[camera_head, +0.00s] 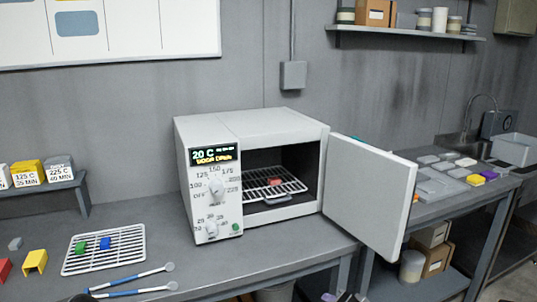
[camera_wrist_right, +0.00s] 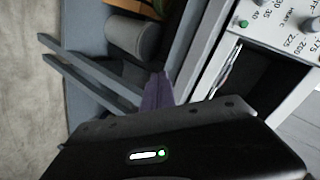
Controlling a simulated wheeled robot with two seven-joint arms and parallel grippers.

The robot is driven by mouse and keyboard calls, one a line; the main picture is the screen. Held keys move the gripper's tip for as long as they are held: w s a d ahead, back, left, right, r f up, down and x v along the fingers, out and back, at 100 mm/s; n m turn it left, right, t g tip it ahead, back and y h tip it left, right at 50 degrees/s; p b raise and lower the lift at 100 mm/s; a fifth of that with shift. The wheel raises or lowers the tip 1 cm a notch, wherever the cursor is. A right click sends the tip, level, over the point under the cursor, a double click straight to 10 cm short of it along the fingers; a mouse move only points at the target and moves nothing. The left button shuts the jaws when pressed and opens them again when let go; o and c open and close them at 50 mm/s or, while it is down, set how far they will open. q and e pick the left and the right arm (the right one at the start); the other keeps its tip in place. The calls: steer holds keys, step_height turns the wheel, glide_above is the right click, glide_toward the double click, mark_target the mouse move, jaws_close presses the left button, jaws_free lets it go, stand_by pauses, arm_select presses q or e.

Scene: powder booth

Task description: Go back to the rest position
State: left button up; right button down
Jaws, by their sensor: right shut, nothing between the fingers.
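My right gripper (camera_head: 345,297) shows only as a small dark and purple piece at the bottom edge of the head view, in front of the bench and below the open oven door. In the right wrist view its fingers (camera_wrist_right: 157,92) are together, with nothing seen between them. The white oven (camera_head: 255,118) stands on the grey bench (camera_head: 150,245) with its door (camera_head: 368,190) swung wide open to the right. A wire rack (camera_head: 285,188) inside carries a small red piece (camera_head: 274,182). My left gripper cannot be made out.
A white wire rack (camera_head: 118,262) with a green and a blue piece lies on the bench at left, near two blue-handled tools (camera_head: 125,280) and a yellow piece (camera_head: 35,262). A side counter with trays and a sink (camera_head: 470,145) is at right. The door juts out past the bench.

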steer(key=s+a+f+n+g, duration=0.2)
steer(key=s+a+f, duration=0.1)
steer(key=s+f, duration=0.45)
steer(key=s+a+f+n+g, duration=0.1)
steer(key=s+a+f+g, duration=0.15)
steer(key=s+f, duration=0.5)
steer(key=s+a+f+n+g, duration=0.1)
steer(key=s+a+f+g, duration=0.1)
steer(key=s+f, duration=0.4)
steer(key=s+a+f+n+g, duration=0.1)
steer(key=s+f+g, duration=0.3)
steer(key=s, duration=1)
steer(key=x, duration=0.2)
steer(key=shift+f, duration=0.5)
steer(key=shift+s, duration=0.15)
steer(key=shift+n, duration=0.3)
